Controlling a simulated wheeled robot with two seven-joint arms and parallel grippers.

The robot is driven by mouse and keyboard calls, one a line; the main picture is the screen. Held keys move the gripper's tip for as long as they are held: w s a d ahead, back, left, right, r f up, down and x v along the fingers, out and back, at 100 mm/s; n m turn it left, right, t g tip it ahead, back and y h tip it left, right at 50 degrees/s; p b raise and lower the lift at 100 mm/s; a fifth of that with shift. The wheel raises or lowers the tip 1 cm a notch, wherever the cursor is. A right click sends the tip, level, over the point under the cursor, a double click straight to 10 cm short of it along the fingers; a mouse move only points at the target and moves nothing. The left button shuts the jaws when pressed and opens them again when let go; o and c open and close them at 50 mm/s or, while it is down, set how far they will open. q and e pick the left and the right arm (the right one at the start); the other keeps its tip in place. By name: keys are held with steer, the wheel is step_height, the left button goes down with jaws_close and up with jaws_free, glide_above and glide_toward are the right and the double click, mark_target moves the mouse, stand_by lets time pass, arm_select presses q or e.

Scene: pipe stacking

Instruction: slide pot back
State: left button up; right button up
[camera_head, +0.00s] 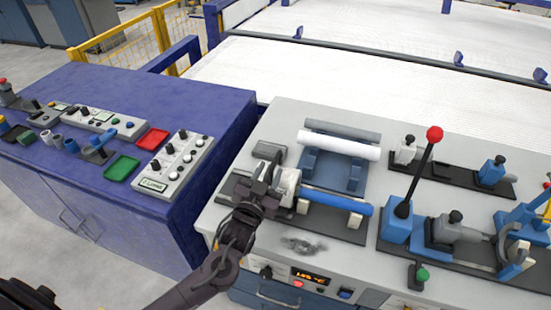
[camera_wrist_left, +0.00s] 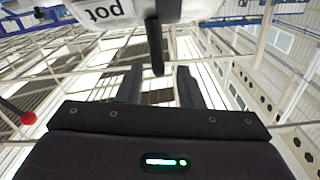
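The pot (camera_head: 287,186) is a pale grey block at the left end of a blue pipe (camera_head: 338,201), partly hidden behind my left gripper (camera_head: 264,178) in the head view. In the left wrist view, the pot's white face (camera_wrist_left: 108,14) carries the label "pot", upside down. A dark handle rod (camera_wrist_left: 157,60) hangs from it between the two fingers of my left gripper (camera_wrist_left: 160,85). The fingers are apart, with a visible gap on each side of the rod. My right gripper is in neither view.
A white pipe and a grey pipe (camera_head: 342,132) lie on a blue rack behind. A red-knobbed lever (camera_head: 433,136) rises to the right. A control panel (camera_head: 174,165) and red and green trays stand on the purple cabinet (camera_head: 215,100) at left.

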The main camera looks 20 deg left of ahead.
arm_select(q)
steer(key=w, duration=0.5)
steer(key=shift+d+p, duration=0.15)
steer(key=shift+p, duration=0.25)
steer(key=shift+f, duration=0.1)
jaws_close()
